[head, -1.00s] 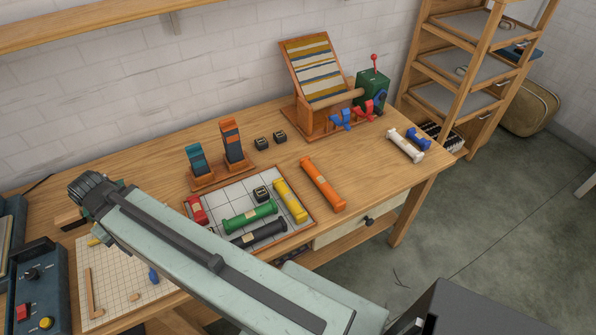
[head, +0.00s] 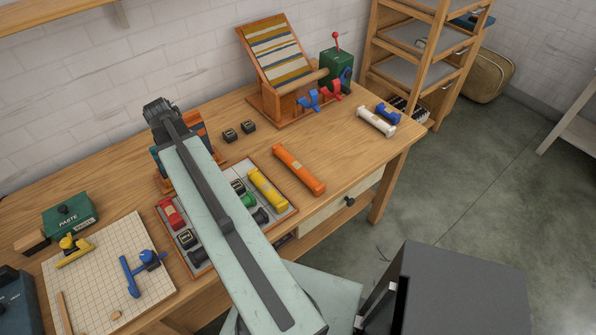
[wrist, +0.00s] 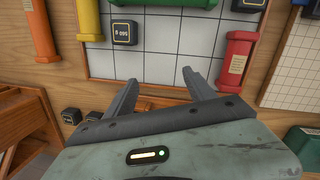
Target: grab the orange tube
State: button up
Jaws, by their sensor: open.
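The orange tube (head: 299,169) lies on the bare wooden table, just right of the tray (head: 291,211), in the head view. In the wrist view an orange tube (wrist: 39,25) shows at the upper left, partly cut off by the frame edge. My gripper (wrist: 160,82) is open and empty, with both fingers apart near the tray edge. It is well to the side of the orange tube, and nothing is between the fingers. In the head view my arm hides part of the tray and the gripper's fingers cannot be made out.
A yellow tube (head: 267,189) and a red tube (head: 171,213) lie in the tray with green and dark ones. Two small dark blocks (head: 239,131) sit behind the orange tube. A white tube (head: 376,122) lies at the right end. Table right of the orange tube is clear.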

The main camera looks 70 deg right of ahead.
jog(key=s+d+f+m+g+b, duration=0.1)
jog(key=s+d+f+m, duration=0.1)
jog(key=s+d, duration=1.15)
send_over(296, 165)
jog(key=w, duration=0.2)
jog(key=shift+w+d+r+m+g+y+b, duration=0.1)
jog(key=shift+d+m+g+y+b, duration=0.2)
jog(key=shift+d+y+b, duration=0.1)
jog(key=b+x, duration=0.7)
jog(key=x, duration=0.1)
jog(key=shift+a+b, duration=0.35)
jog(key=shift+r, duration=0.2)
jog(key=shift+c, duration=0.2)
grip_shut()
